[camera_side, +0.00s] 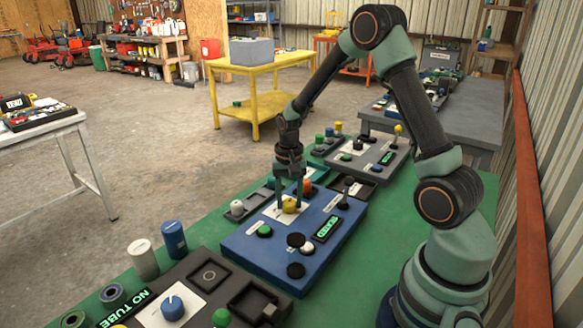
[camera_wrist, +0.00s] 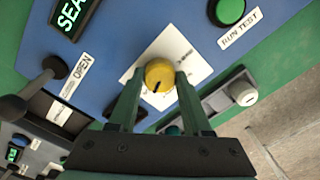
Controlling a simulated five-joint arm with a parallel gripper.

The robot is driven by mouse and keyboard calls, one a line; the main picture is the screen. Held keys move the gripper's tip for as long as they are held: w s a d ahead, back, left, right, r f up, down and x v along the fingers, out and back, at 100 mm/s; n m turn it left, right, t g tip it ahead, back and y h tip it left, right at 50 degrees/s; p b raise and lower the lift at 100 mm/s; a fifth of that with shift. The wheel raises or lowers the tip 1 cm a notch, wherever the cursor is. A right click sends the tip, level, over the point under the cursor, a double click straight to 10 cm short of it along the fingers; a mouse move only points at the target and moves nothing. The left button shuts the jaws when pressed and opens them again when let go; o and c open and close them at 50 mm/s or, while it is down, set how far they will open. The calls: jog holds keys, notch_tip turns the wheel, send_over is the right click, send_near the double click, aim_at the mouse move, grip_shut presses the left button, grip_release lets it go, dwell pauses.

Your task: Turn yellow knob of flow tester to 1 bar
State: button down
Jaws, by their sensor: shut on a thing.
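The yellow knob (camera_wrist: 159,74) sits on a white dial label (camera_wrist: 137,75) on the blue flow tester (camera_side: 262,254). A dark pointer line shows on the knob's face in the wrist view; the dial markings are too small to read. The knob also shows in the side view (camera_side: 289,205). My gripper (camera_side: 289,198) points down over the tester and is shut on the knob, one finger on each side, as the wrist view also shows (camera_wrist: 155,88). The tester's display (camera_side: 327,228) has green text, partly cut off in the wrist view as "SEA".
On the tester are a green run-test button (camera_wrist: 231,10), a black-knobbed lever (camera_wrist: 54,67) by an "OPEN" label, and dark round parts (camera_side: 296,270). A grey station marked "NO TUBE" (camera_side: 125,308) stands front left; another panel (camera_side: 360,160) stands behind.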

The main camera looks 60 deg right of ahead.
aim_at(289, 202)
jog(key=n, duration=0.4)
jog(key=shift+n, duration=2.3)
jog(key=shift+c, duration=1.7)
grip_release()
jog(key=shift+r, duration=0.1)
notch_tip(289, 202, up, 12)
